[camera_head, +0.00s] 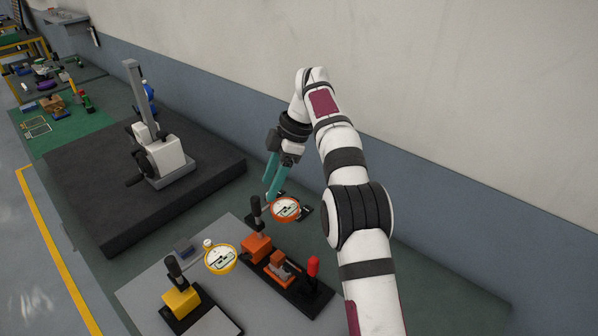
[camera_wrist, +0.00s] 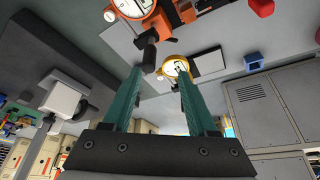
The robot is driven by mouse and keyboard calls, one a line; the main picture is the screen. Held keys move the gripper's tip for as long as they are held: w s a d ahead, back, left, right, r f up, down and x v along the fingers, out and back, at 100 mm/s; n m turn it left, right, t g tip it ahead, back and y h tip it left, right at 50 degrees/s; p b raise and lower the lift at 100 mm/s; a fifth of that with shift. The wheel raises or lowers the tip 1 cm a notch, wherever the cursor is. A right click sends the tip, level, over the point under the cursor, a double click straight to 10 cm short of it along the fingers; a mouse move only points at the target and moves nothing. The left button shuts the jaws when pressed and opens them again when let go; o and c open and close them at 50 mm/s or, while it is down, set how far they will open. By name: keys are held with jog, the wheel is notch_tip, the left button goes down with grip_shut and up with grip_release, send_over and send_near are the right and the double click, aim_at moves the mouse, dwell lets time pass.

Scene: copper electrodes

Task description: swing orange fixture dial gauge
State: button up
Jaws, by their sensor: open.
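The orange fixture (camera_head: 257,247) stands on a dark base plate on the table, with an upright black handle (camera_head: 256,210). Its round orange dial gauge (camera_head: 285,209) is to the right of the handle, with a white face. In the wrist view the orange gauge (camera_wrist: 132,6) is cut by the top edge. The black handle (camera_wrist: 150,56) shows just past the left fingertip, inside the gap between the fingers. My gripper (camera_head: 269,190) has two teal fingers, apart and empty, pointing down above and close to the handle and gauge. It shows open in the wrist view (camera_wrist: 159,72).
A yellow fixture (camera_head: 181,302) with a yellow dial gauge (camera_head: 221,259) stands to the left and in front. A red-handled clamp (camera_head: 313,267) is to the right. A grey-white device (camera_head: 160,160) with a tall column sits on a dark slab (camera_head: 100,215) at the left.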

jog(key=s+d+r, duration=0.1)
jog(key=d+r, duration=0.3)
jog(key=d, duration=0.3)
jog(key=shift+s+r, duration=0.15)
jog(key=shift+s, duration=0.25)
jog(key=s+r+m+h, duration=0.1)
jog(key=s+r+m, duration=0.1)
jog(key=s+m, duration=0.6)
jog(key=s+r+m+h, duration=0.15)
jog(key=s+m, duration=0.35)
jog(key=s, duration=0.5)
jog(key=s+f+m, duration=0.5)
jog(key=s+m, duration=0.1)
jog(key=s, duration=0.4)
jog(key=s+d+f+m, duration=0.1)
jog(key=s+f+m, duration=0.3)
jog(key=s, duration=0.6)
jog(key=m, duration=0.2)
jog(key=shift+d+f+m+t, duration=0.2)
jog(key=shift+f+m+t, duration=0.1)
jog(key=shift+f, duration=0.05)
